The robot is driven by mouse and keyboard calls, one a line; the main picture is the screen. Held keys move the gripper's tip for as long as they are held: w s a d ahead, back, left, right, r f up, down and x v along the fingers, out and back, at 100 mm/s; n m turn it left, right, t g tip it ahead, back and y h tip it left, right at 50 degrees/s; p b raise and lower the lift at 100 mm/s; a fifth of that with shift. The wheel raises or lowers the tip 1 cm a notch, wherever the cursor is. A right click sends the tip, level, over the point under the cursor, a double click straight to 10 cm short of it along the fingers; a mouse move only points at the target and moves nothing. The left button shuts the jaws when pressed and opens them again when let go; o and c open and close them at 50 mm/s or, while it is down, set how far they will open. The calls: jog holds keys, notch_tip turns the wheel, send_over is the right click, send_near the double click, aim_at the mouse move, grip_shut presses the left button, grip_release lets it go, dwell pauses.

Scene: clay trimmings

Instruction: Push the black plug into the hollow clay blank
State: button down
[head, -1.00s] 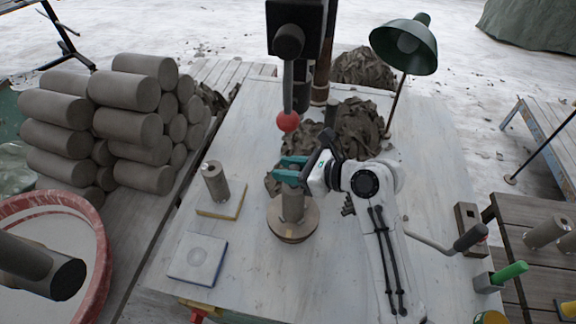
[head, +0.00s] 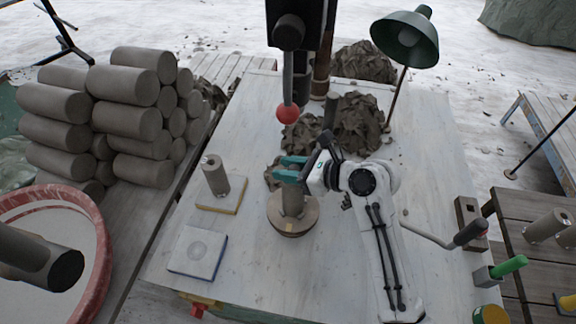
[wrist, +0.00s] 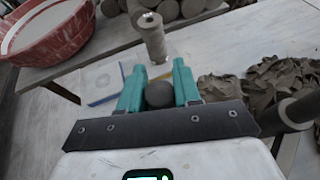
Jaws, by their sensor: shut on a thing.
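My gripper (head: 290,168) has teal fingers and is shut on the black plug. In the wrist view the plug (wrist: 159,95) shows as a dark round end between the fingertips (wrist: 159,88); the head view mostly hides it behind the fingers. The hollow clay blank (head: 292,203) stands upright on a round wooden turntable (head: 292,231), directly below the gripper. The gap or contact between plug and blank is hidden, so I cannot tell how deep the plug sits.
Another clay cylinder (head: 215,176) stands on a yellow-edged board (head: 222,203) at left, with a blue-edged board (head: 198,254) in front. A red-knobbed lever (head: 287,112) hangs above. Clay trimmings (head: 357,122) lie behind. A green lamp (head: 405,40) stands at back right.

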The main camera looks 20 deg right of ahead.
jog(key=shift+f, duration=0.1)
jog(key=c, duration=0.7)
grip_release()
jog(key=shift+f, duration=0.1)
jog(key=b+v, duration=0.1)
jog(key=v, duration=0.9)
jog(key=shift+s+d, duration=0.2)
jog(key=shift+s, duration=0.1)
